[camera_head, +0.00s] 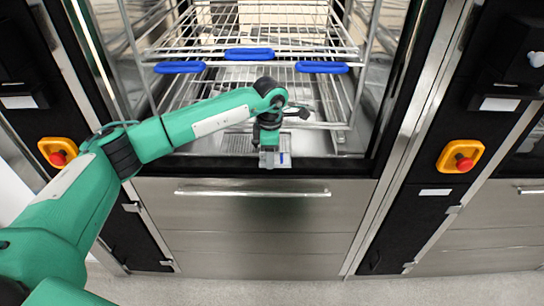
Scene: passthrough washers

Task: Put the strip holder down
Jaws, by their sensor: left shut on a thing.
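My left arm comes in from the left and its gripper (268,152) points down at the front opening of the washer, above the sill. The gripper is shut on a small grey piece with a blue mark, which I take to be the strip holder (284,160). The holder is small and partly hidden by the gripper. I cannot tell whether it touches anything below. My right gripper is not in view.
The open washer chamber holds a wire rack (220,18) with several blue handles (249,54). A steel drawer front with a bar handle (253,193) lies below. Black side panels carry red buttons on yellow mounts (460,157). The grey floor (290,292) in front is clear.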

